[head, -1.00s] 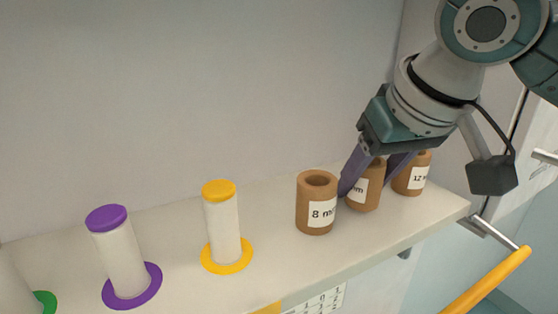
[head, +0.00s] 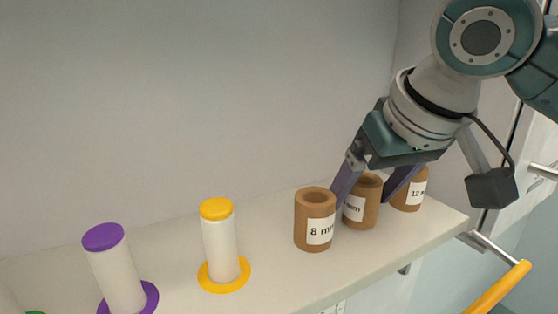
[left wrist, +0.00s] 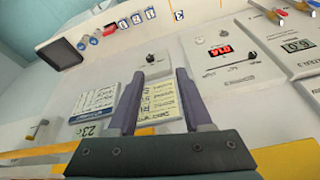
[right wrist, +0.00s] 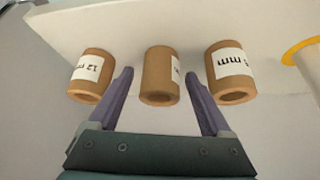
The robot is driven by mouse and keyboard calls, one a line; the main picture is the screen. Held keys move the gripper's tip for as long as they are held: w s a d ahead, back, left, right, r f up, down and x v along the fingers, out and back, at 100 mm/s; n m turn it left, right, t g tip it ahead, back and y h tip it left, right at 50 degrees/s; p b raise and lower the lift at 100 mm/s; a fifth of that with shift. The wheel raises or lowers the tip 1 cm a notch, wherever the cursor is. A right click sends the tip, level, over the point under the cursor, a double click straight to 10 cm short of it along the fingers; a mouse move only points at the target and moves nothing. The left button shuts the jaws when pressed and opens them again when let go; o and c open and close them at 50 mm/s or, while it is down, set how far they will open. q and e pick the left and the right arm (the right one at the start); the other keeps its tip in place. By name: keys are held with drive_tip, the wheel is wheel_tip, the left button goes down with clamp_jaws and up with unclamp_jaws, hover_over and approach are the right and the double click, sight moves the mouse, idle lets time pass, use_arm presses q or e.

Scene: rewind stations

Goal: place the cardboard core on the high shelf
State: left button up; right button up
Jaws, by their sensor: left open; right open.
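Three brown cardboard cores stand upright in a row on the high shelf (head: 290,283). The left one, labelled 8 mm (head: 315,222), the middle core (head: 366,208) and the one labelled 12 mm (head: 414,188) all show in the head view. My right gripper (head: 366,192) is open, with one finger on either side of the middle core. In the right wrist view the middle core (right wrist: 159,75) stands between the spread fingers with a visible gap on each side. Its label is only partly readable. My left gripper (left wrist: 158,85) is open and empty, away from the cores.
A yellow-capped spool (head: 220,245) and a purple-capped spool (head: 115,270) stand left on the shelf. The 8 mm and 12 mm cores are close beside the right fingers. A yellow bar (head: 497,287) is at lower right. The left wrist view shows a panel with a red display (left wrist: 221,50).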

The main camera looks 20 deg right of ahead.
drive_tip(key=v, duration=1.1)
drive_tip(key=shift+s+r, duration=0.15)
drive_tip(key=shift+r, duration=0.1)
